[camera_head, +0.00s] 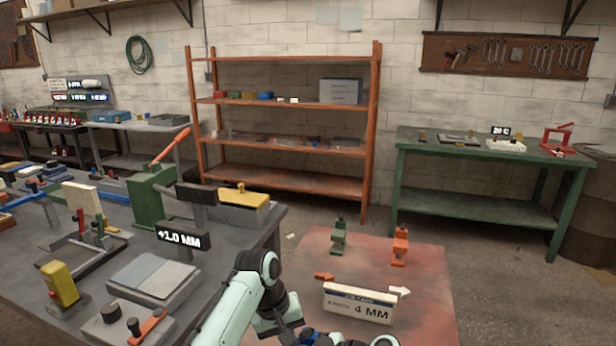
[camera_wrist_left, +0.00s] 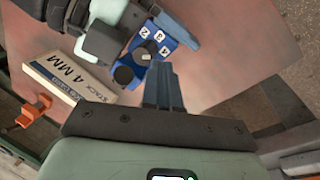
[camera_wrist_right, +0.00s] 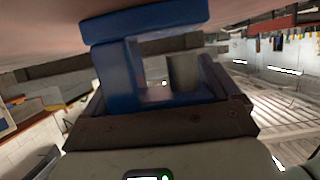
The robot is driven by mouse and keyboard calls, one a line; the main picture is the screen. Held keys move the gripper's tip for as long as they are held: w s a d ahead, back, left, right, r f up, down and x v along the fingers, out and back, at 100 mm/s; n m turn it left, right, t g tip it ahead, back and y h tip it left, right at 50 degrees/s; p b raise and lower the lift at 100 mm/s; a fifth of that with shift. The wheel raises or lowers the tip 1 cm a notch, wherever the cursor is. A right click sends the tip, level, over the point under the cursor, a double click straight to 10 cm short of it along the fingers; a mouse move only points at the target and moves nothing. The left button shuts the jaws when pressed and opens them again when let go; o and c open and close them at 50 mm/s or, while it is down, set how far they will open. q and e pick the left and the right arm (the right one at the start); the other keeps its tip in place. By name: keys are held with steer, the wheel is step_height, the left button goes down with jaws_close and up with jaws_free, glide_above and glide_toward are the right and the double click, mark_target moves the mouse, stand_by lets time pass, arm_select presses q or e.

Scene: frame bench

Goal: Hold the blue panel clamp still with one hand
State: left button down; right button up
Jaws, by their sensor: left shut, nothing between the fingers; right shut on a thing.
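The blue panel clamp (camera_wrist_left: 178,38), with small numbered white tiles and a dark knob, is near the top centre of the left wrist view. It fills the middle of the right wrist view (camera_wrist_right: 145,22), where my right gripper (camera_wrist_right: 155,90) is shut on it. My left gripper (camera_wrist_left: 165,72) is shut and empty, its fingertips close below the clamp; whether they touch it I cannot tell. In the head view my left arm reaches to the bottom edge, where only bits of blue show and the grippers are mostly cut off.
A reddish panel (camera_head: 424,290) carries a green clamp (camera_head: 339,238), an orange clamp (camera_head: 400,247) and a "4 MM" block (camera_head: 358,304). A grey bench (camera_head: 30,300) at left holds fixtures and a "+1.0 MM" display (camera_head: 183,240). Orange shelving (camera_head: 285,190) and a green table (camera_head: 470,208) stand behind.

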steer(key=shift+w+d, duration=0.1)
arm_select(q)
steer(key=s+d+r+n+t+y, duration=0.1)
steer(key=s+r+n, duration=0.2)
steer(key=r+n, duration=0.35)
steer(key=s+a+x, duration=0.1)
steer(key=x, duration=0.5)
steer(key=shift+f, duration=0.3)
steer(key=shift+w+d+m, duration=0.25)
steer(key=shift+w, duration=0.2)
stand_by(0.8)
